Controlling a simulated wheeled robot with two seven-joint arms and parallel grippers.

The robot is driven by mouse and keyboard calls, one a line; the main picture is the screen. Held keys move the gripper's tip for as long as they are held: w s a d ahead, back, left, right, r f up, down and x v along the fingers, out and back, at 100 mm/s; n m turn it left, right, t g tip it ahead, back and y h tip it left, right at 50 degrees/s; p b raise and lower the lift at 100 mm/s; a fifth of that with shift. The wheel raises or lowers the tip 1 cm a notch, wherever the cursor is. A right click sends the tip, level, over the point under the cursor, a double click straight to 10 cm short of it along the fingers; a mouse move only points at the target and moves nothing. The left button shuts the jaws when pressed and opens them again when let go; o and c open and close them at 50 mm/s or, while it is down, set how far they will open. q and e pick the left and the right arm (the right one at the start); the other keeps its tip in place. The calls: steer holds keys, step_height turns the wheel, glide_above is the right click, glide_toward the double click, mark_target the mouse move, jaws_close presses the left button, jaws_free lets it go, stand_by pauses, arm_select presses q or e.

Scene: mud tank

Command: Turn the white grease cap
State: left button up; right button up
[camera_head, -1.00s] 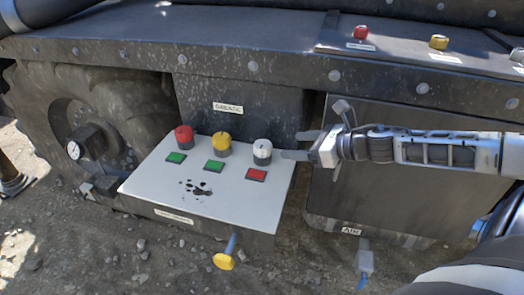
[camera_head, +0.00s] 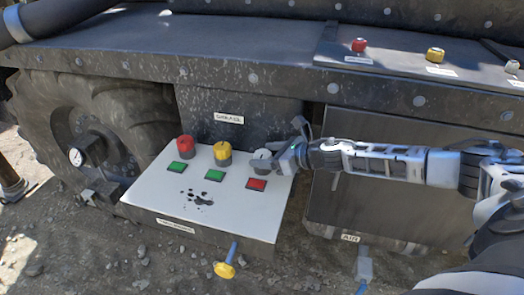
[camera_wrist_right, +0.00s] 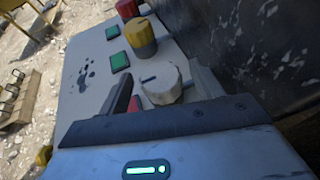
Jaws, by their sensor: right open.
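The white grease cap (camera_head: 262,160) is a round knob at the right end of the row on the white panel (camera_head: 150,196). In the right wrist view the white cap (camera_wrist_right: 161,84) stands between the two fingers of my right gripper (camera_wrist_right: 160,88), with a dark line on its top. The fingers are open, one on each side of it; I cannot tell whether they touch it. In the head view my right gripper (camera_head: 277,160) reaches it from the right and partly hides it. My left gripper is not in view.
A yellow cap (camera_head: 222,153) and a red cap (camera_head: 185,147) stand left of the white one. Two green squares and a red square (camera_head: 256,184) lie in front of the caps. A dark box with a grease label (camera_head: 229,118) rises behind. A yellow-ended lever (camera_head: 225,269) sticks out below.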

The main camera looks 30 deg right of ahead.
steer(key=shift+x, duration=0.85)
steer(key=c, duration=1)
